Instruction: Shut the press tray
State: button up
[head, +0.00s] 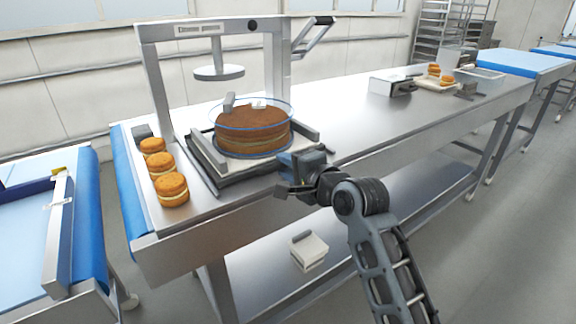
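The press (213,90) stands on the steel table, a metal frame with a round plate (218,72) hanging above and a lever (313,34) at its upper right. Its tray (212,176) lies low at the front of the frame and looks drawn out toward me. A large brown layered cake (252,118) inside a clear blue-rimmed ring sits on the tray, in front of the raised plate. My gripper (283,190) is at the tray's front right corner, close to its front edge. I cannot tell whether it touches the tray. Its fingers are too small and dark to read.
Several small filled rounds (172,188) stand in a row left of the tray. A metal box (390,86) and a board with small rounds (436,82) are farther right. A white block (309,252) lies on the lower shelf. A blue conveyor (92,215) is at left.

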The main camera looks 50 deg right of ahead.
aim_at(276, 162)
grip_shut()
dwell(0.3)
jog(key=shift+r+p+x, duration=0.25)
jog(key=shift+x, duration=0.9)
jog(key=shift+r+p+x, duration=0.25)
jog(key=shift+x, duration=0.95)
jog(key=shift+w, duration=0.1)
grip_release()
